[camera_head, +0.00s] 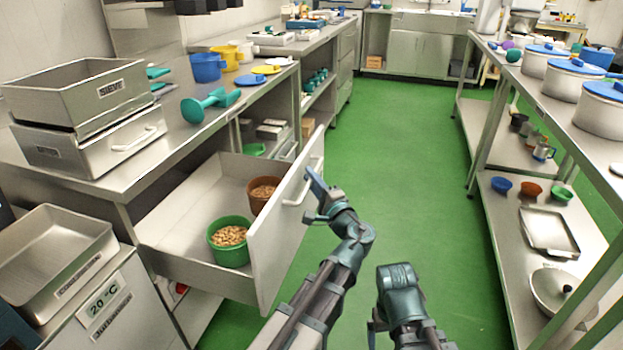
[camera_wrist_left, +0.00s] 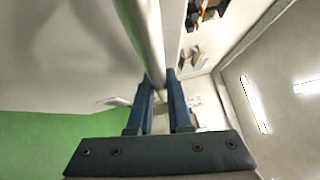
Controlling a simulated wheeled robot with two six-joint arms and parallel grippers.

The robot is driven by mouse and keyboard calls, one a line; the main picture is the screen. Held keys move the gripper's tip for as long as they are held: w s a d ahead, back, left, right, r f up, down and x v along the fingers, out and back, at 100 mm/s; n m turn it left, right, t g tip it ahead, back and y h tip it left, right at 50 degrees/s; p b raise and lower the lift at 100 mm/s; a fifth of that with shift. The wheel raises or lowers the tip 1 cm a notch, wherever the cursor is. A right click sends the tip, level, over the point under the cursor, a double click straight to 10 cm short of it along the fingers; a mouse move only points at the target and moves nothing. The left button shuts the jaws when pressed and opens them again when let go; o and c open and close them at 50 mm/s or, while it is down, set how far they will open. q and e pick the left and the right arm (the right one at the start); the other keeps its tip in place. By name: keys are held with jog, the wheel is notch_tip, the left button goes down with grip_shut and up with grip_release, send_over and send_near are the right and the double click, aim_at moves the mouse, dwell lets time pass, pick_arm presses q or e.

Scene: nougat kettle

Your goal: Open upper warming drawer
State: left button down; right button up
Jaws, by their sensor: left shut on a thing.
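The upper warming drawer (camera_head: 180,215) is pulled far out from under the left counter. Its pale front panel (camera_head: 275,255) faces the aisle. It holds a green pot (camera_head: 230,254) and a brown pot (camera_head: 257,201), both filled with nut-like pieces. My left gripper (camera_head: 314,184) is at the bar handle (camera_head: 300,186) on the front panel. In the left wrist view the fingers (camera_wrist_left: 160,103) are shut on the handle bar (camera_wrist_left: 143,38), one on each side. Part of my right arm shows at the bottom; its fingers cannot be made out.
A steel counter (camera_head: 148,178) above the drawer carries steel pans (camera_head: 85,97) and a teal tool (camera_head: 205,104). A steel pan (camera_head: 50,255) on a labelled unit stands at the lower left. The green floor (camera_head: 410,160) is clear up to the right-hand shelves (camera_head: 500,255).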

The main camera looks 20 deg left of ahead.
aim_at(298, 179)
dwell(0.4)
pick_arm(q)
jog(key=a, duration=0.4)
jog(key=shift+a, duration=0.35)
jog(key=shift+d, duration=0.15)
jog(key=c, duration=0.8)
grip_release()
jog(key=shift+w, duration=0.1)
jog(key=shift+c, duration=0.2)
